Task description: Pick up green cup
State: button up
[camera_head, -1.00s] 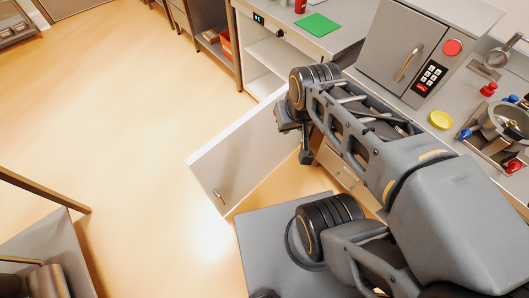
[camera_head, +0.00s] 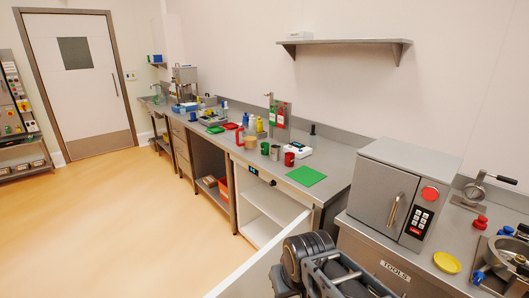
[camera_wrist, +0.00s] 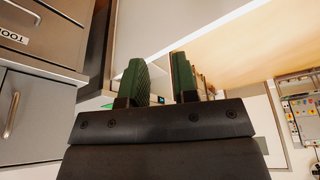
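Several small cups stand on the long grey counter, including a red cup (camera_head: 289,158), a grey cup (camera_head: 275,152) and a brownish cup (camera_head: 250,142) whose exact colour is hard to tell. A flat green mat (camera_head: 306,176) lies near the counter's front edge. My gripper (camera_wrist: 157,78) shows in the wrist view with its two green-padded fingers apart and nothing between them. It is away from the cups; the head view shows only part of my arm at the bottom.
A grey oven-like box (camera_head: 385,190) with a red button stands on the right counter. A yellow dish (camera_head: 446,262) lies beside it. An open white cabinet door (camera_head: 262,262) juts out below. The floor (camera_head: 110,220) at left is clear. A wall shelf (camera_head: 345,42) hangs above.

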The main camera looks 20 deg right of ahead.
aim_at(265, 149)
jog(key=u, duration=2.45)
jog(key=i, duration=2.1)
jog(key=z, duration=2.2)
jog(key=i, duration=2.25)
jog(key=z, duration=1.2)
jog(key=i, duration=0.35)
jog(key=u, duration=0.1)
